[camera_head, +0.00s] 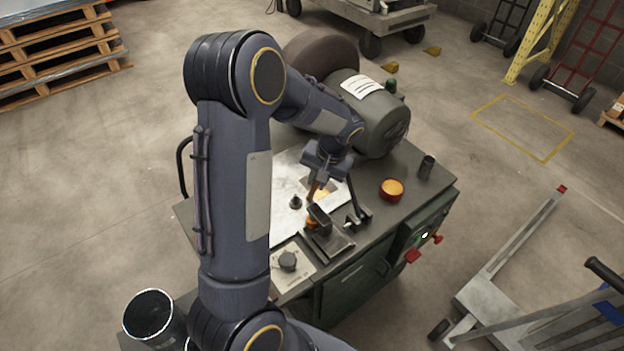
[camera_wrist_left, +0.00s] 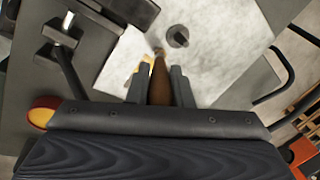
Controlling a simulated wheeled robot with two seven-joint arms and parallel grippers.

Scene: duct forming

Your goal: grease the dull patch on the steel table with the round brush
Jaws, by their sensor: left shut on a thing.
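My left gripper (camera_head: 322,186) is over the pale steel table top (camera_head: 284,178), coming down from above. It is shut on the brown handle of the round brush (camera_wrist_left: 160,82), which shows between the two fingers in the left wrist view. The brush tip looks close to the steel surface; whether it touches I cannot tell. A yellowish-tan area (camera_head: 320,195) shows under the gripper; whether it is the dull patch I cannot tell. A round orange tin (camera_head: 391,189) stands to the right on the table; it also shows in the left wrist view (camera_wrist_left: 42,112). My right gripper is not in view.
A dark knob (camera_head: 295,202) stands on the steel left of the gripper. A black clamp (camera_head: 357,216) and a black block lie close in front. A large grey motor (camera_head: 370,115) stands behind. A small dark cup (camera_head: 426,167) is at the right edge.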

